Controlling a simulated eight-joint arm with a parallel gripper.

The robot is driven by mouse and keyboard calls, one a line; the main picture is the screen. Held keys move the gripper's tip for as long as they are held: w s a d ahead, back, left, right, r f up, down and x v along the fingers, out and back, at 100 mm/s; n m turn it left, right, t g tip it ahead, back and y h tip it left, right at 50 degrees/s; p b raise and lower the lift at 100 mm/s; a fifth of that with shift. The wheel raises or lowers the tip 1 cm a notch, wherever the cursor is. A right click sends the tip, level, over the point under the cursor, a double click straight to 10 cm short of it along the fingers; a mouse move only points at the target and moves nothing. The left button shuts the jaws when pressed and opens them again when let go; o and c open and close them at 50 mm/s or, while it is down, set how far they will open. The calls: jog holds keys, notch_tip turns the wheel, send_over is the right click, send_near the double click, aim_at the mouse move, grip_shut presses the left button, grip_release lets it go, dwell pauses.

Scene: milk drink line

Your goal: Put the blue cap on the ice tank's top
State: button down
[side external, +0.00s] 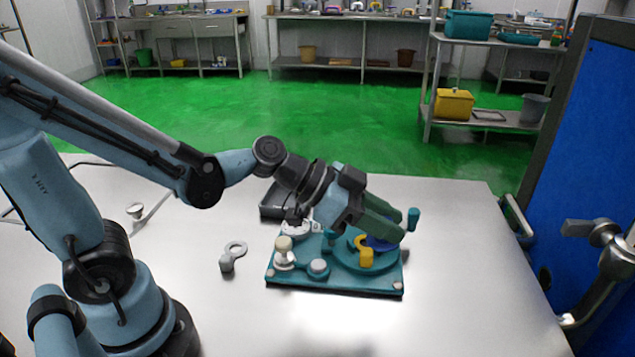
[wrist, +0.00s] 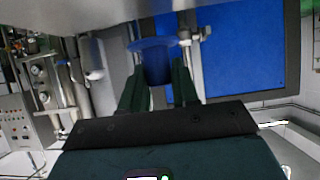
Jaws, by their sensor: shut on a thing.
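My gripper (side external: 398,228) reaches from the left over the teal model (side external: 335,286) on the table. Its green fingers are shut on the blue cap (side external: 382,244), partly hidden behind the fingers and a yellow part in the side view. In the wrist view the blue cap (wrist: 156,64) sits between the two fingertips, its wide rim (wrist: 150,44) at the far end. The cap is low over the right part of the model; I cannot tell whether it touches anything. I cannot clearly tell which part is the ice tank.
The model carries a yellow part (side external: 366,258), a cream knob (side external: 284,245) and a grey-topped stub (side external: 318,267). A dark tray (side external: 273,204) is behind. The table's front right is clear. A blue panel (side external: 600,150) stands at right.

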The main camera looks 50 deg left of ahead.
jog(key=a+r+n+t+y, duration=0.2)
jog(key=a+r+n+y, duration=0.2)
jog(key=a, duration=0.2)
jog(key=a+r+n+t+y, duration=0.25)
jog(key=a+n+y, duration=0.2)
jog(key=a, duration=0.25)
notch_tip(320, 180, down, 4)
jog(key=s, duration=0.3)
jog(key=s+a+f+n+g+y, duration=0.1)
jog(key=a+f+n+g+y, duration=0.1)
jog(key=a+n+g+y, duration=0.35)
jog(key=s+a+f+n+g+y, duration=0.2)
jog(key=a+n+g, duration=0.45)
jog(key=n, duration=0.35)
jog(key=s+a+f+n+g+y, duration=0.1)
jog(key=a+f+n+g+y, duration=0.25)
jog(key=a+n+g, duration=0.35)
jog(key=shift+t+y, duration=0.25)
jog(key=shift+t, duration=0.4)
jog(key=shift+d+f, duration=0.15)
jog(key=shift+f, duration=1.5)
jog(key=shift+d+f, duration=0.1)
jog(key=shift+f, duration=1.55)
jog(key=shift+f+n, duration=0.3)
jog(key=shift+f, duration=0.15)
